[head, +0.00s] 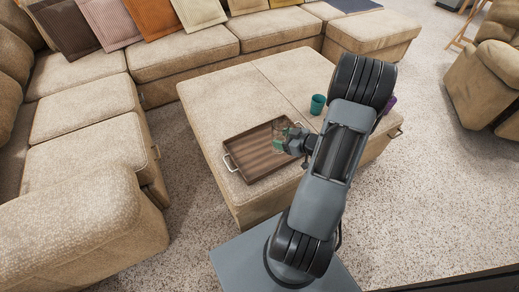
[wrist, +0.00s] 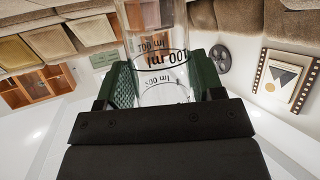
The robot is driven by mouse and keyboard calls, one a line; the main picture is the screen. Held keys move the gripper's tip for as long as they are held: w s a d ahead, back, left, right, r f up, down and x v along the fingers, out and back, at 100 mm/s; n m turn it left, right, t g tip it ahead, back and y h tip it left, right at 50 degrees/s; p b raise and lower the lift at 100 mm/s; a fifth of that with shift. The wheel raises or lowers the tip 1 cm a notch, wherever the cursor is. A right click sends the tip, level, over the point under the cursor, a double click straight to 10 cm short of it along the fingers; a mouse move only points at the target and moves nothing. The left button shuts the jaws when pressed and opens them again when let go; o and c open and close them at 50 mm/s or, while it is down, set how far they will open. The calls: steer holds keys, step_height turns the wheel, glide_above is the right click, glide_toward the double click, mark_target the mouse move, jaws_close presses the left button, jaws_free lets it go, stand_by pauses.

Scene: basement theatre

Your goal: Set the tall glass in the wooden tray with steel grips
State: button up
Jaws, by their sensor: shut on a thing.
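The wooden tray (head: 240,151) lies on the beige ottoman, with a steel grip (head: 228,163) on its left side. My gripper (head: 281,142) is over the tray's right part, its green pads shut on the tall glass. The clear glass (wrist: 155,45) stands between the pads in the wrist view, with dark millilitre markings. In the head view the glass is small and faint, so I cannot tell whether its base touches the tray floor. My gripper also shows in the wrist view (wrist: 165,82). My arm hides part of the ottoman to the right.
A teal cup (head: 317,104) stands on the ottoman (head: 215,97) behind the tray, close to my arm. A purple thing (head: 390,104) shows partly behind my arm. Sofas (head: 185,57) line the back and left. The tray's left part looks empty.

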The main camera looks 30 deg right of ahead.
steer(key=w+a+f+b, duration=0.2)
steer(key=f, duration=0.1)
steer(key=w+a+f+b, duration=0.2)
steer(key=f, duration=0.2)
steer(key=w+a+f+b, duration=0.2)
steer(key=f, duration=0.2)
steer(key=shift+w+a+f, duration=0.1)
steer(key=shift+w+a, duration=0.1)
steer(key=shift+w, duration=0.15)
steer(key=o, duration=0.7)
steer(key=shift+f, duration=0.1)
steer(key=shift+c, duration=0.2)
steer(key=o, duration=0.5)
